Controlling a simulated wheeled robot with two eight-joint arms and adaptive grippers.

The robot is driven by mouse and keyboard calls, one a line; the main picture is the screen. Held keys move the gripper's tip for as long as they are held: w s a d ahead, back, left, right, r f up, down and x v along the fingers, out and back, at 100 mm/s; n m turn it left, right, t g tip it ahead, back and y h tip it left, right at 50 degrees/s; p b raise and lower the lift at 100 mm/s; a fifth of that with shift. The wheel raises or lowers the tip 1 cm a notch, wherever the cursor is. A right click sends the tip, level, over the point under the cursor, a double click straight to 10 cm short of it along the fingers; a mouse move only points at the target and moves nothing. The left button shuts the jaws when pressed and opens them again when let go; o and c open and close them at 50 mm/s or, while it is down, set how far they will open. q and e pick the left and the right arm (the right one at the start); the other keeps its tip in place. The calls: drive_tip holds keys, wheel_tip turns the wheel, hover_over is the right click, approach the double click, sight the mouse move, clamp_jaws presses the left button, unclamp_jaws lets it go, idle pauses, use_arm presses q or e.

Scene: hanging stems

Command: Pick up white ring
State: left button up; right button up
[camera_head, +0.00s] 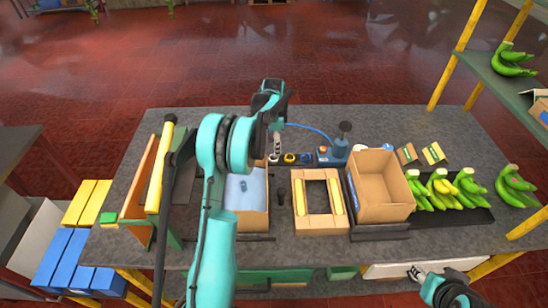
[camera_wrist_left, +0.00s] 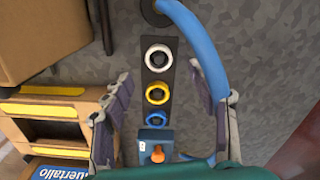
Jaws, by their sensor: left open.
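The white ring (camera_wrist_left: 158,58) lies on a dark strip (camera_wrist_left: 157,76) on the grey table, at the strip's far end in the left wrist view. A yellow ring (camera_wrist_left: 157,94) and a blue ring (camera_wrist_left: 156,119) follow it in a row. In the head view the white ring (camera_head: 273,159) shows small under my left gripper (camera_head: 276,148), with the yellow ring (camera_head: 289,158) and blue ring (camera_head: 305,158) to its right. My left gripper is open and empty, its fingers on either side of the strip. My right gripper (camera_head: 415,273) is at the lower right, away from the rings.
A blue device with an orange knob (camera_wrist_left: 156,154) stands by the blue ring. A blue hose (camera_wrist_left: 198,40) curves close to my left gripper's right finger. Cardboard boxes (camera_head: 382,185) and bananas (camera_head: 440,188) stand to the right.

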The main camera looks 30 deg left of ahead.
use_arm(q)
wheel_tip(320, 180, down, 6)
drive_tip(key=shift+s+b, duration=0.1)
drive_tip(key=shift+b, duration=0.8)
drive_tip(key=shift+r, duration=0.1)
drive_tip(key=c, duration=0.8)
